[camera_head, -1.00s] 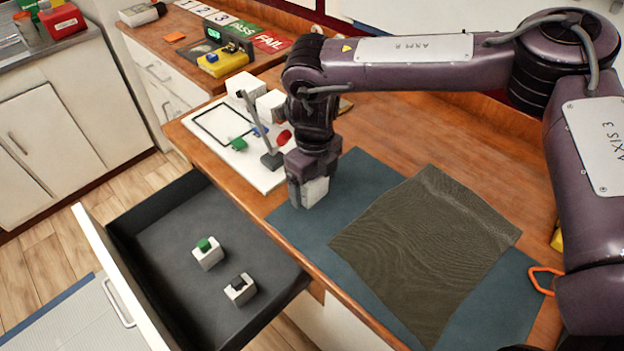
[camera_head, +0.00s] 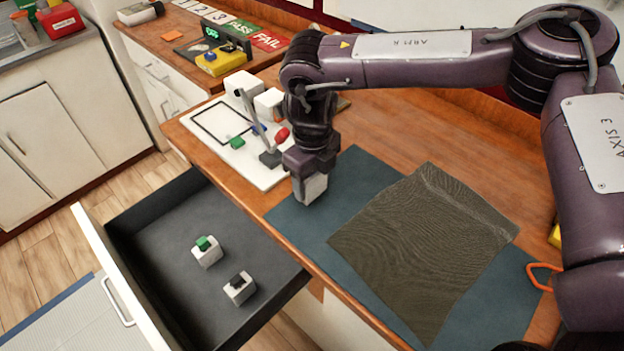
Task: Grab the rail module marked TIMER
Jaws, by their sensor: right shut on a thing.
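My right gripper (camera_head: 311,188) points down over the left end of the blue mat (camera_head: 360,172). It is shut on a white module (camera_head: 313,190), whose marking I cannot read. I cannot tell whether the module touches the mat. In the open drawer (camera_head: 165,235) lie two white modules apart from each other, one with a green top (camera_head: 207,253) and one with a black top (camera_head: 239,288). No TIMER label is readable on any of them. My left gripper is not in view.
A white board (camera_head: 262,178) with a black outline, white blocks and a small upright stand (camera_head: 268,155) lies left of the gripper. An orange loop (camera_head: 543,277) sits at the right mat edge.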

